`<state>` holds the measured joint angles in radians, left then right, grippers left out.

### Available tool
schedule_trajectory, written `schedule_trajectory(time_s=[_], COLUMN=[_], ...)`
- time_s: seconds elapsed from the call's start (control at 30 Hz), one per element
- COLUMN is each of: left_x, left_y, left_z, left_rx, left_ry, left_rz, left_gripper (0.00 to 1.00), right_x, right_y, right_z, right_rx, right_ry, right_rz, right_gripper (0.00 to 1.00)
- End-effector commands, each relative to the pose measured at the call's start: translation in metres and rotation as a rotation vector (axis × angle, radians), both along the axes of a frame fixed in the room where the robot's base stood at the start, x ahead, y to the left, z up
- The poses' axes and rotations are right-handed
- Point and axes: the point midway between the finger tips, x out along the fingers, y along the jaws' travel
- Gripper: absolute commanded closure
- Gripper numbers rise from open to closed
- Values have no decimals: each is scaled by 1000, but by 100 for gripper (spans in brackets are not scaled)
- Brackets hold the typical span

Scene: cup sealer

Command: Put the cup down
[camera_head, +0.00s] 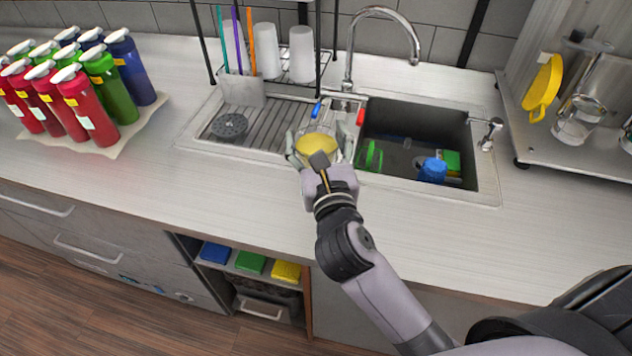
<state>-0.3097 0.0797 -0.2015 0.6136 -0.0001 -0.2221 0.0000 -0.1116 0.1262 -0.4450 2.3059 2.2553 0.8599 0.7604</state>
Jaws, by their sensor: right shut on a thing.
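A clear cup (317,144) with something yellow in it is between the fingers of my right gripper (318,147). The gripper is shut on it, one finger on each side. The cup is over or on the right part of the ribbed drainboard (267,127), just left of the sink basin. I cannot tell whether its base touches the surface. My gripper's palm and wrist cover the near side of the cup. My left gripper is not in view.
The dark sink basin (400,125) holds a blue cup (433,170) and a green item. A holder (241,89) with coloured straws and upside-down white cups stand behind. Bottles (92,118) fill the left counter. The front counter (200,180) is clear at left.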

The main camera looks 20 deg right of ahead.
Motion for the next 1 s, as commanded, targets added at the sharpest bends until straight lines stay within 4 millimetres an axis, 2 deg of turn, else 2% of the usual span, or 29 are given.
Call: schedule_trajectory(time_s=[0.03, 0.2, 0.47, 0.63, 0.73, 1.0], left_x=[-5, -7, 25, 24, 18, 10], left_y=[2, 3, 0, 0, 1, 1], left_z=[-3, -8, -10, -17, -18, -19], left_rx=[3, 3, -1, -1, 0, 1], left_ry=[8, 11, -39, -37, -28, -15], left_rz=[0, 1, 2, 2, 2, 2], left_gripper=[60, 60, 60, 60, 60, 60], right_x=[0, 0, 1, 1, 1, 1], right_y=[0, 0, 0, 0, 0, 0], right_z=[-17, -53, -77, -104, -112, -112], right_rx=[-3, -1, 0, -1, 0, 1], right_ry=[5, 0, -2, -1, -2, -4], right_rz=[-1, 0, -1, -1, 0, 0], right_gripper=[95, 95, 95, 95, 95, 95])
